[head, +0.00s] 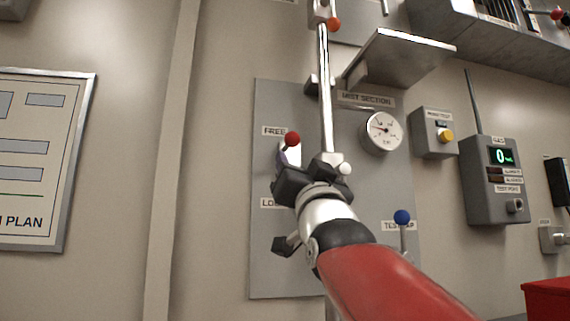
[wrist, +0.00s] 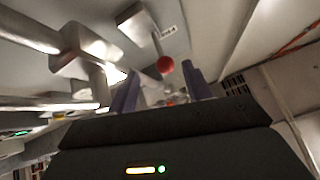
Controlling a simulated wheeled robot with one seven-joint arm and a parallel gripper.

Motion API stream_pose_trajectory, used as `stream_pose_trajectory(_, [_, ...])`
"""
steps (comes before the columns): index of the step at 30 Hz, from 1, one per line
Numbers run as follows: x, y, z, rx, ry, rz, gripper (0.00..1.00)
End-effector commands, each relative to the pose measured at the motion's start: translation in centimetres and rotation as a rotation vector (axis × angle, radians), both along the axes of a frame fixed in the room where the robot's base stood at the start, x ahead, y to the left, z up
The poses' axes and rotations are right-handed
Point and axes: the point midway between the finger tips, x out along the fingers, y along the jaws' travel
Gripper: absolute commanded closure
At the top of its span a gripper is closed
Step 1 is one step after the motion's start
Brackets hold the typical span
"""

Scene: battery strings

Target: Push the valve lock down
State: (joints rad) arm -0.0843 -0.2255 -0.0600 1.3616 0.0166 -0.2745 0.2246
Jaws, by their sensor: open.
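The valve lock is a lever with a red ball knob (head: 292,139), standing up beside the FREE label (head: 274,131) on a grey wall panel (head: 275,100). A partly hidden label starting "LO" (head: 268,202) sits lower on the same panel. My gripper (head: 287,158) is just below the knob and hides most of the lever. In the wrist view the red knob (wrist: 165,65) shows near the tips of the two spread fingers of my gripper (wrist: 160,73), with nothing held. I cannot tell whether a finger touches the lever.
A vertical pipe (head: 325,90) runs close to the right of my gripper. A round gauge (head: 382,131), a sloped metal hood (head: 400,58) and a blue-knobbed lever (head: 402,217) are further right. A gas meter box (head: 487,205) is beyond.

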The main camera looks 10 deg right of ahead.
Motion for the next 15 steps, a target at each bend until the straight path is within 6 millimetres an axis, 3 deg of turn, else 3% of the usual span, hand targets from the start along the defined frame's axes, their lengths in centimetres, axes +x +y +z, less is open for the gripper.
stream_pose_trajectory(5, [0.0,0.0,2.1,0.007,-0.063,0.004,0.5])
stream_pose_trajectory(15, [3.8,0.0,5.9,0.006,-0.059,0.003,0.5])
